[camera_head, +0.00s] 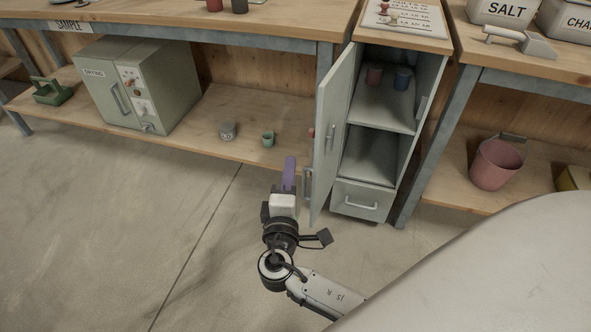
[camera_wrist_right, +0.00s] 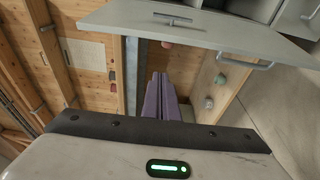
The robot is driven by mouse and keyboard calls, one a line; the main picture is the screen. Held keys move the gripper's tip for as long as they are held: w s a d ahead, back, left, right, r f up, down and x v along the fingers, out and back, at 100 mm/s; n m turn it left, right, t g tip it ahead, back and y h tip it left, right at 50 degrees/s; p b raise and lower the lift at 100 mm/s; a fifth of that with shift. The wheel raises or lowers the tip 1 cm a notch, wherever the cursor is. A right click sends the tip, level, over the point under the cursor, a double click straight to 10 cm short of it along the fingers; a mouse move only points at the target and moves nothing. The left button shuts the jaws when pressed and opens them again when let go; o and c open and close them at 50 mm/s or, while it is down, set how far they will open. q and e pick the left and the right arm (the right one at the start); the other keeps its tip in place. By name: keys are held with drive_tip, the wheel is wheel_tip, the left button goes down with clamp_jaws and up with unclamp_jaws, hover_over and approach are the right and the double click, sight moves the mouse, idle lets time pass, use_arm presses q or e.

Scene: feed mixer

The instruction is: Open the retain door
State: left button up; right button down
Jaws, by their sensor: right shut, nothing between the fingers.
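The retain cabinet's grey door (camera_head: 333,125) stands swung open to the left of its cabinet, and the shelves inside are visible. A bar handle (camera_head: 307,184) shows at the door's lower left edge. In the right wrist view the door (camera_wrist_right: 205,30) spans the top, with a handle (camera_wrist_right: 245,60) jutting from it. My right gripper (camera_head: 290,168) has purple fingers and is just left of the door, near its lower part, apart from the handle. The fingers (camera_wrist_right: 160,90) are together and empty. My left gripper is not in view.
A closed drawer (camera_head: 361,201) is below. A drying oven (camera_head: 140,85) and small cups stand on the bench's low shelf at left. The floor (camera_head: 120,230) is clear.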

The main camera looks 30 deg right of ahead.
sight(323, 145)
drive_tip(key=w+d, duration=0.2)
drive_tip(key=d, duration=0.5)
drive_tip(key=shift+w, duration=0.4)
